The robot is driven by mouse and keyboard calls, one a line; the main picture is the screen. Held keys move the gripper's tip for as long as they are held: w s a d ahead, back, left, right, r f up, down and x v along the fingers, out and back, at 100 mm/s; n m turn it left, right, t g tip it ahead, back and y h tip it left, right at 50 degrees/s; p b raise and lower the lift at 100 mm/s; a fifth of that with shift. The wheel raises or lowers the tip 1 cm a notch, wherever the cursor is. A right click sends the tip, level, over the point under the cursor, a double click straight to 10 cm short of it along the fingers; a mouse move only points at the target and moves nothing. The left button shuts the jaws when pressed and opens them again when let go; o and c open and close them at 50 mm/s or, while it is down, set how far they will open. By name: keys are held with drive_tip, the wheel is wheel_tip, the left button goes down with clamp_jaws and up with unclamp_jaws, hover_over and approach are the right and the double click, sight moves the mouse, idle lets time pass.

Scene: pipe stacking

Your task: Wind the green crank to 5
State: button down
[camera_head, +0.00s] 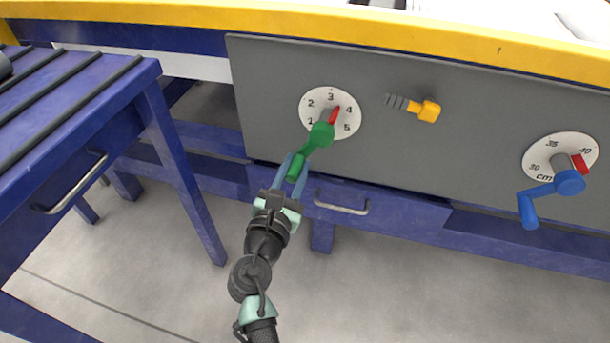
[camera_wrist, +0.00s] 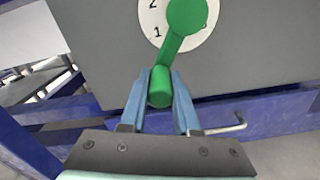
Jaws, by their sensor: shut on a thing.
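The green crank (camera_head: 320,136) is mounted on the grey panel over a white dial (camera_head: 313,98) numbered 1 to 5. Its red pointer (camera_head: 334,116) points up and right, between 3 and 4 and close to the 4. The crank's arm slants down and left to its handle (camera_head: 295,168). My gripper (camera_head: 295,170) is shut on that handle from below. In the wrist view the crank (camera_wrist: 186,15) covers much of the dial, and its handle (camera_wrist: 160,88) sits between my two blue fingers (camera_wrist: 160,90).
A yellow knob (camera_head: 428,111) sticks out right of the dial. A blue crank (camera_head: 569,183) with its own dial is farther right. A metal drawer handle (camera_head: 342,205) is just right of my gripper. A blue table (camera_head: 150,75) stands at left.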

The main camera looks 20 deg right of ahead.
wheel_tip(320, 180, up, 10)
drive_tip(key=w+a+m+p, duration=0.1)
drive_tip(key=a+m, duration=0.1)
drive_tip(key=m, duration=1.5)
drive_tip(key=shift+w, duration=0.2)
drive_tip(key=shift+r, duration=0.1)
drive_tip(key=c, duration=0.6)
unclamp_jaws()
drive_tip(key=shift+c, duration=0.2)
drive_tip(key=shift+p, duration=0.3)
drive_tip(key=p+v, duration=0.3)
drive_tip(key=v, duration=1)
drive_tip(key=shift+p, duration=0.4)
